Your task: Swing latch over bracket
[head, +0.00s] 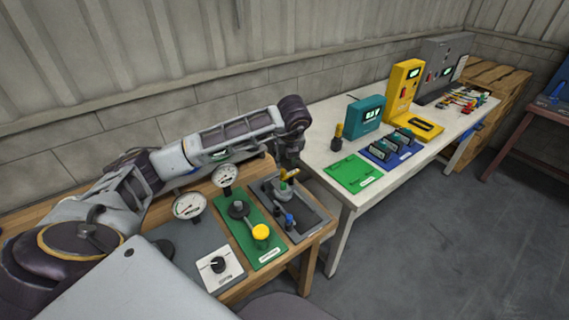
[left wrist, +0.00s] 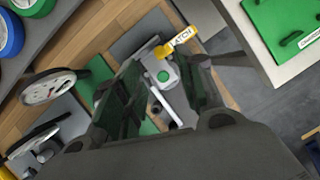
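The latch assembly sits in a dark grey tray (head: 318,222) at the right end of the wooden bench. Its yellow tab (head: 289,174), lettered LATCH, also shows in the left wrist view (left wrist: 180,40). Beside the tab is a grey metal body with a green disc (left wrist: 163,76), and a pale bar runs down from it. My left gripper (head: 287,163) is above the tray, pointing down. In the left wrist view its two dark fingers stand apart, with the grey body seen between them. I cannot tell whether they touch it. I cannot clearly single out the bracket. My right gripper is not in view.
A green panel with a yellow knob (head: 261,232), dial gauges (head: 188,205) and a white rotary switch (head: 218,265) lie left of the tray. A white table (head: 343,194) with a green plate (head: 353,173) stands to the right, across a narrow gap. A wall runs behind.

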